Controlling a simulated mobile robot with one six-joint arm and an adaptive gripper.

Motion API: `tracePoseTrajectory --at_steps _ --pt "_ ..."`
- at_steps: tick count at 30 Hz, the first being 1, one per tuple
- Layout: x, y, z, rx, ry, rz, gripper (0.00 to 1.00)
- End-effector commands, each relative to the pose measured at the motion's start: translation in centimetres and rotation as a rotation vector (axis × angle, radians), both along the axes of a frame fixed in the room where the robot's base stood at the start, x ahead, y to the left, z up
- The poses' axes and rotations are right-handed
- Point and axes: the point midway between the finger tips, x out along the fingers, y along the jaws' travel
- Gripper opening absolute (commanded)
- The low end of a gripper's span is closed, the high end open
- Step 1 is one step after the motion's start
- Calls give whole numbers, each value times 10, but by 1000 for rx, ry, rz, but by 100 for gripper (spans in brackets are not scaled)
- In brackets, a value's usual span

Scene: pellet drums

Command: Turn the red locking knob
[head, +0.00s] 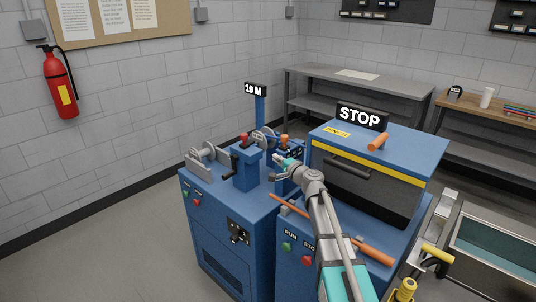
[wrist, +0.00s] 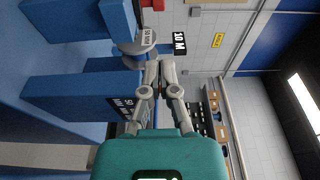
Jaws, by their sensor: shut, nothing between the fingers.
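A red knob (head: 244,139) sits on top of a blue post (head: 246,168) on the blue machine in the head view. A second, orange-red knob (head: 284,140) stands to its right, just behind my gripper. My gripper (head: 279,160) is shut and empty, to the right of the blue post and apart from the red knob. In the wrist view, my gripper (wrist: 160,68) has its fingertips together, near a grey disc (wrist: 138,43). A small red part (wrist: 152,5) shows at the top edge there; I cannot tell whether it is the knob.
A black crank handle (head: 228,161) and grey reel stands (head: 204,160) are at the machine's left. A blue cabinet with a STOP sign (head: 360,116) stands close on the right. An orange bar (head: 362,247) runs along its front. Open floor lies at left.

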Motion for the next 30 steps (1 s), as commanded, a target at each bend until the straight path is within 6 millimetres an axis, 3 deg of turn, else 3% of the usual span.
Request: tracePoseTrajectory --at_steps 3,9,30 --pt "-19 -11 0 0 0 -1 0" --pt "-36 -22 0 0 0 0 0" --pt "-46 -22 -2 -28 2 20 0"
